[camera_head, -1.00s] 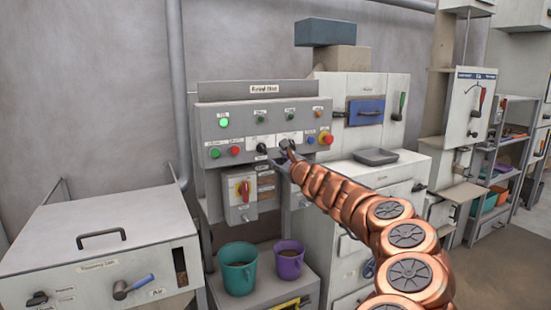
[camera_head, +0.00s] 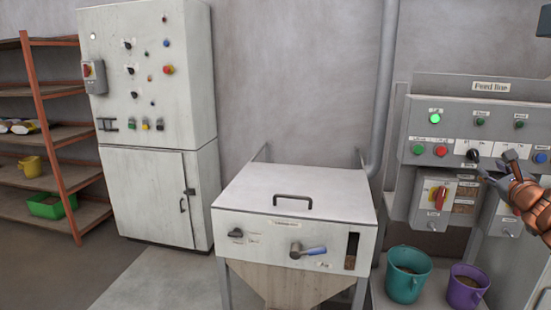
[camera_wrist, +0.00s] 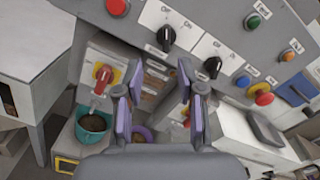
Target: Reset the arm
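My gripper (camera_head: 494,176) is at the right edge of the head view, in front of the feed line panel (camera_head: 455,118). In the wrist view my gripper (camera_wrist: 160,105) has its two fingers apart with nothing between them. Past the fingers are two black knobs on the panel, a left knob (camera_wrist: 166,37) and a right knob (camera_wrist: 211,67). The fingers appear apart from both knobs. Most of my copper-coloured arm is outside the head view.
A teal bucket (camera_head: 404,275) and a purple bucket (camera_head: 467,287) stand below the panel. A lidded hopper (camera_head: 295,205) with a blue-handled lever (camera_head: 308,250) stands at the middle. A tall grey cabinet (camera_head: 150,110) and an orange-framed shelf (camera_head: 68,190) are left. Floor between them is open.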

